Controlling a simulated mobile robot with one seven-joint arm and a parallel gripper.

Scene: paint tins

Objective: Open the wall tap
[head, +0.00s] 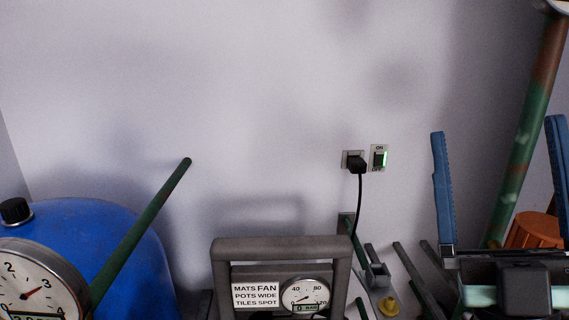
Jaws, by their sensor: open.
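I cannot make out a wall tap in the head view. My gripper (496,128) is at the right, with two blue fingers pointing up and spread wide apart. The pipe slants up to the top right corner, where a pale fitting is cut off by the frame edge. The gripper body hides what lies below it.
A blue tank (100,240), dial gauge (35,285) and green bar (140,235) stand left. A grey frame (280,245) with a sign and gauge is bottom centre. A plugged socket (353,161) and switch (379,158) are on the wall. An orange container (535,231) is right.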

